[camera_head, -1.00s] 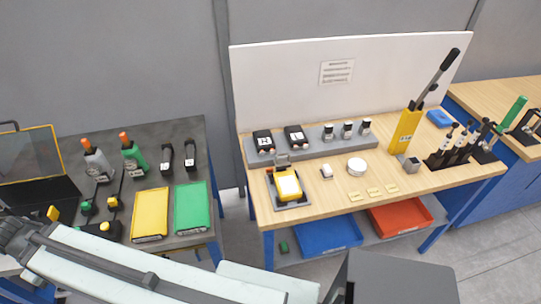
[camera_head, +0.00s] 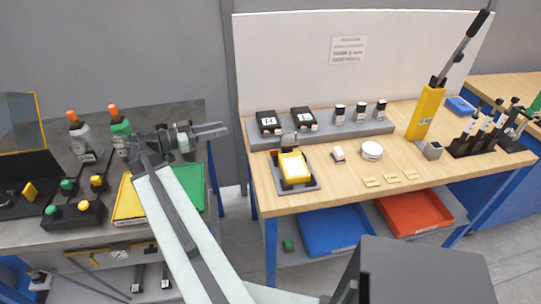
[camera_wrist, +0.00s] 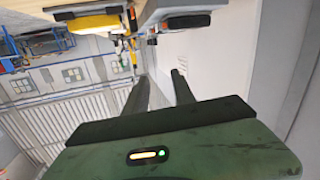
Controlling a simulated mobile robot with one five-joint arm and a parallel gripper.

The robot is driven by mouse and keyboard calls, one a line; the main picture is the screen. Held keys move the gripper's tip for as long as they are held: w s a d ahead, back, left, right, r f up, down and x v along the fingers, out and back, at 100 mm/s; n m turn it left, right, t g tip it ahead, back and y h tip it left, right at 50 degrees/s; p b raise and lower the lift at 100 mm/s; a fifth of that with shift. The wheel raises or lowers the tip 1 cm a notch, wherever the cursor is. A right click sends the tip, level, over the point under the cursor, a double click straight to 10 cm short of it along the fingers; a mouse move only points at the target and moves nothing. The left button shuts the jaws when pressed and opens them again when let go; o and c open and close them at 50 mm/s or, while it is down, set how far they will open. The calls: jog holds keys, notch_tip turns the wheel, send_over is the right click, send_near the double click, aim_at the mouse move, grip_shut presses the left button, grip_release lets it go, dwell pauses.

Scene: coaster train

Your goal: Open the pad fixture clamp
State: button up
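The pad fixture (camera_head: 311,186) is a dark base plate on the left end of the wooden bench, with a yellow block (camera_head: 292,168) on it. A small grey-black clamp part (camera_head: 289,140) stands up at the back of the block. Whether it presses on the pad is too small to tell.
Behind the fixture is a grey rack (camera_head: 340,131) with black blocks and small jars. A white round tin (camera_head: 371,151) and yellow lever press (camera_head: 426,111) stand to the right.

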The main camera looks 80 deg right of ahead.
aim_at(287, 133)
jog(key=s+d+f+m+g+y+b, duration=0.1)
jog(key=s+d, duration=0.1)
jog(key=s, duration=0.5)
jog(key=s+d+f+m+g+y+b, duration=0.1)
jog(key=s+d, duration=0.2)
jog(key=s, duration=0.4)
jog(key=s+d+f+m+g+y+b, duration=0.1)
jog(key=s+d, duration=0.2)
jog(key=s, duration=0.4)
jog(key=shift+s+d+f, duration=0.1)
jog(key=shift+f, duration=0.2)
jog(key=shift+c, duration=0.3)
grip_shut()
